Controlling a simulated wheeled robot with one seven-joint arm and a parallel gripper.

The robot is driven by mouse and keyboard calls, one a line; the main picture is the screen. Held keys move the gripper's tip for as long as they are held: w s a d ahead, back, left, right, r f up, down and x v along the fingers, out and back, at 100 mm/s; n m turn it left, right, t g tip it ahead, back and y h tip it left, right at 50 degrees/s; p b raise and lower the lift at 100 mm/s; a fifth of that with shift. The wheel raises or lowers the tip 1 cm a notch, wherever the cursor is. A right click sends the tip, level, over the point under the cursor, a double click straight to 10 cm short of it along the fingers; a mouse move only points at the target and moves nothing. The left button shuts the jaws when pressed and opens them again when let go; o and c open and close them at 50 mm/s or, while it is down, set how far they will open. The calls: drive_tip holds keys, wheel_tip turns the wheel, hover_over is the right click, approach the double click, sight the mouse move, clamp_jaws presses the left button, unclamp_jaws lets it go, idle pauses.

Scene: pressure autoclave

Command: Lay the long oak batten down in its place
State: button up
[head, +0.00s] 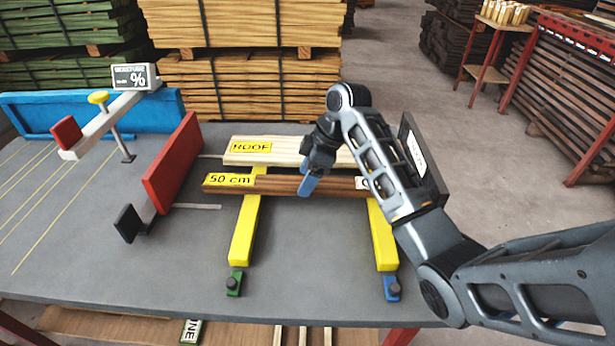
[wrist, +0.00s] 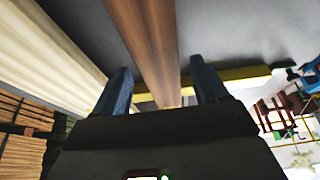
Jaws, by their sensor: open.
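The long dark brown batten (head: 280,186) with a yellow "50 cm" label lies across two yellow bars, the left bar (head: 246,228) and the right bar (head: 382,235). A second label on its right part is partly hidden by my arm. My gripper (head: 309,184) is over the middle of the batten, with a blue finger in front of it. In the wrist view the batten (wrist: 148,40) runs between the two open fingers of my gripper (wrist: 162,85), with gaps visible beside it. Its far right end is hidden in the head view.
A pale board (head: 290,150) labelled "ROOF" lies behind the batten, parallel to it. A red plate (head: 172,163) and a small black plate (head: 128,223) stand left. A black upright panel (head: 425,165) stands right. The grey table (head: 150,270) is clear at front left.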

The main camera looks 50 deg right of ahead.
drive_tip(key=p+v, duration=0.3)
drive_tip(key=v, duration=0.9)
